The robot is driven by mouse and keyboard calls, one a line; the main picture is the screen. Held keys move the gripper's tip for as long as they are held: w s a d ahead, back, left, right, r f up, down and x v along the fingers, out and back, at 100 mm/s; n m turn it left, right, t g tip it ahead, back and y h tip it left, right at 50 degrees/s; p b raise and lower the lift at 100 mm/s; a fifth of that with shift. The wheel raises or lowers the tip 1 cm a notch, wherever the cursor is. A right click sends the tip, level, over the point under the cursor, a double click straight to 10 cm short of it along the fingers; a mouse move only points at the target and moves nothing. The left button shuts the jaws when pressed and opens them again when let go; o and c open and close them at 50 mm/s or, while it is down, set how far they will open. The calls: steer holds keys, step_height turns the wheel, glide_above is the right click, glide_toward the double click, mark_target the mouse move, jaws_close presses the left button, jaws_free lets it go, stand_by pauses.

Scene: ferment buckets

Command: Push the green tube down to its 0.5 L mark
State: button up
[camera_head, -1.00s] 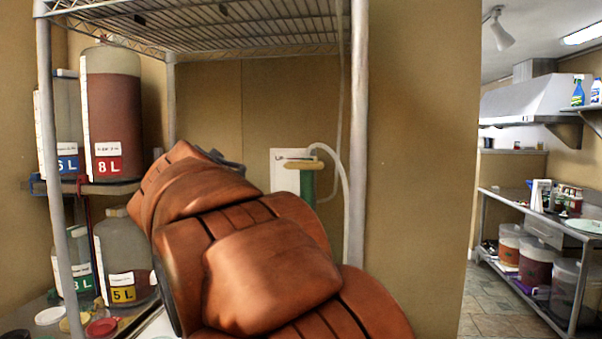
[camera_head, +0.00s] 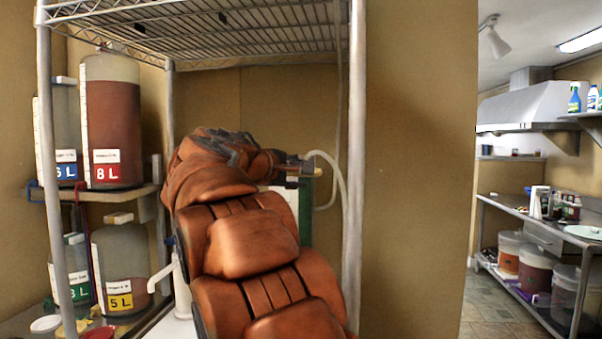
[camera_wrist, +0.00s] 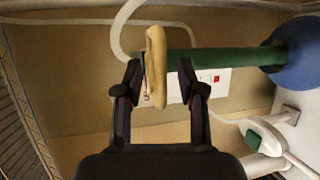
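The green tube (camera_wrist: 225,60) lies across the wrist view, with a tan crossbar handle (camera_wrist: 156,65) at its left end and a round blue part (camera_wrist: 296,53) at its right end. In the head view the green tube (camera_head: 306,212) stands upright behind my arm, partly hidden. My gripper (camera_wrist: 162,75) is open, with one finger on each side of the handle and visible gaps between. In the head view my gripper (camera_head: 303,165) is at the tube's top. I cannot make out the 0.5 L mark.
A pale hose (camera_wrist: 122,35) loops close by the handle. A white panel (camera_wrist: 213,82) is behind the tube. A rack post (camera_head: 357,170) stands just right of my gripper. Labelled buckets (camera_head: 113,120) fill the shelves at left, and a white tap (camera_head: 168,275) is below.

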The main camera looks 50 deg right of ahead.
steer(key=shift+x, duration=0.85)
jaws_close()
